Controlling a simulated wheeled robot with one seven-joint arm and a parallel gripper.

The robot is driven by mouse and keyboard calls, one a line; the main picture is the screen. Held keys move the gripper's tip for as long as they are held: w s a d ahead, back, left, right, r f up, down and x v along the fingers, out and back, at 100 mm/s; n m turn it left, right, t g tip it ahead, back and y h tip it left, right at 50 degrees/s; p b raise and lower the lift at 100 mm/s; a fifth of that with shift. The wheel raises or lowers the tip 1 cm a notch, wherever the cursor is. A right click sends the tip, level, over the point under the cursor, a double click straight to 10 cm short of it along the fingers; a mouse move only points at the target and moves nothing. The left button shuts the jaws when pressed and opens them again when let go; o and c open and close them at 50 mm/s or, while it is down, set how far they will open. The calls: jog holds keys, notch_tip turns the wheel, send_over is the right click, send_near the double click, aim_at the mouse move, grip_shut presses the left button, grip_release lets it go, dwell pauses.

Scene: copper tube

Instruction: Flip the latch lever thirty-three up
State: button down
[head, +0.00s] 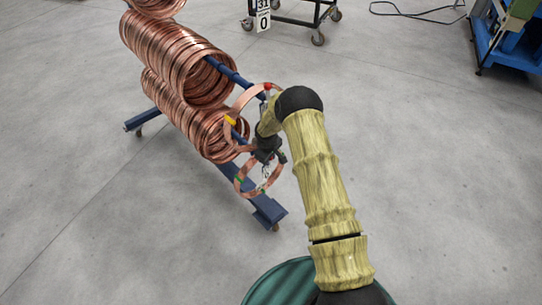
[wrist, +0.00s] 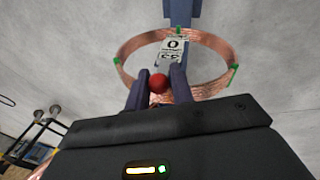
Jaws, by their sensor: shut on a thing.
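My gripper (head: 268,158) is at the front end of the blue rack, just above a small copper ring with green clips (head: 243,189). In the wrist view, my gripper (wrist: 160,88) has its two dark fingers closed on either side of a red ball knob (wrist: 158,84), the visible end of the latch lever. The lever's stem is hidden by the fingers and gripper body. Just beyond the knob is a white label (wrist: 172,52) with a 0 and what looks like 33, seen upside down. The green-clipped ring also shows behind it in the wrist view (wrist: 126,47).
Large copper coils (head: 185,65) hang on the blue rack (head: 268,212). Another red knob (head: 267,86) and a copper band sit at the upper bar's end, close to my arm. A wheeled cart (head: 290,15) stands behind.

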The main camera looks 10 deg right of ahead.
jog(key=c, duration=2.2)
grip_release()
jog(key=shift+w+r+g+h, duration=0.1)
jog(key=shift+w+g+h, duration=0.4)
jog(key=shift+w+g, duration=0.2)
jog(key=shift+s+d, duration=0.1)
jog(key=shift+d, duration=0.1)
jog(key=c, duration=2.2)
grip_release()
jog(key=c, duration=2.2)
grip_release()
jog(key=c, duration=1.3)
grip_release()
jog(key=shift+a, duration=0.2)
jog(key=shift+s+a, duration=0.1)
jog(key=shift+s, duration=0.05)
jog(key=shift+s, duration=0.15)
